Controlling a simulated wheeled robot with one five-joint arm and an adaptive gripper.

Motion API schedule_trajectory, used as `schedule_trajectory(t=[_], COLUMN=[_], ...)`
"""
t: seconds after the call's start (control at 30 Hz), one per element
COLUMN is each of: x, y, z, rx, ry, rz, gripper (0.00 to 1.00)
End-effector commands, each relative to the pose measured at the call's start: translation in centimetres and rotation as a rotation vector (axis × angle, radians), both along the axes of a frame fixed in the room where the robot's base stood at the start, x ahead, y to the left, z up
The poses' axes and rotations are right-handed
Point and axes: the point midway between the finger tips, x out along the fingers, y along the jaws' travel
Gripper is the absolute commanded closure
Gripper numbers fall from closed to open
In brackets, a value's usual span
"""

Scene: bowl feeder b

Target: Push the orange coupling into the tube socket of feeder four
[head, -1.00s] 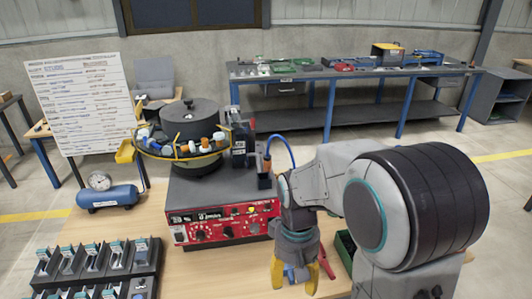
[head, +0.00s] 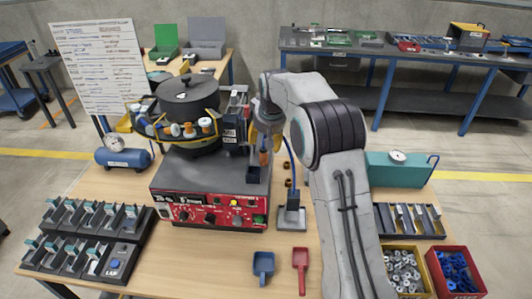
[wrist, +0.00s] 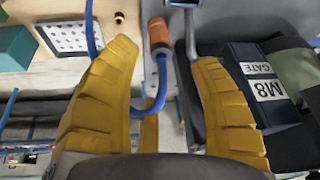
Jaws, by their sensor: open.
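The orange coupling (wrist: 158,32) is on the end of a blue hose (wrist: 161,80) in the wrist view, beyond and between my fingertips. In the head view the coupling (head: 264,158) shows just below my gripper (head: 265,143), right of the bowl feeder. My gripper (wrist: 165,70) has its yellow fingers spread wide on both sides of the coupling's line; no finger visibly touches it. The bowl feeder (head: 190,97) stands on a red control box (head: 210,208). I cannot tell which part is the tube socket of feeder four.
A dark block labelled M8 GATE (wrist: 262,85) sits close to my right finger in the wrist view. A blue post on a grey plate (head: 292,224) stands on the table. Part holders (head: 85,238) stand at left, red and yellow bins at right. The front middle is fairly clear.

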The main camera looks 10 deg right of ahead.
Motion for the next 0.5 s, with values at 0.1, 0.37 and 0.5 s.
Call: schedule_trajectory(t=[0.1, 0.37, 0.5], x=[0.4, 1.3, 2.1], y=[0.0, -0.1, -0.1], z=[-0.9, -2.7, -4.1], rx=[0.001, 0.001, 0.0], ry=[-0.001, 0.001, 0.001], rz=[-0.003, -0.003, -0.003], gripper=[0.44, 0.44, 0.44])
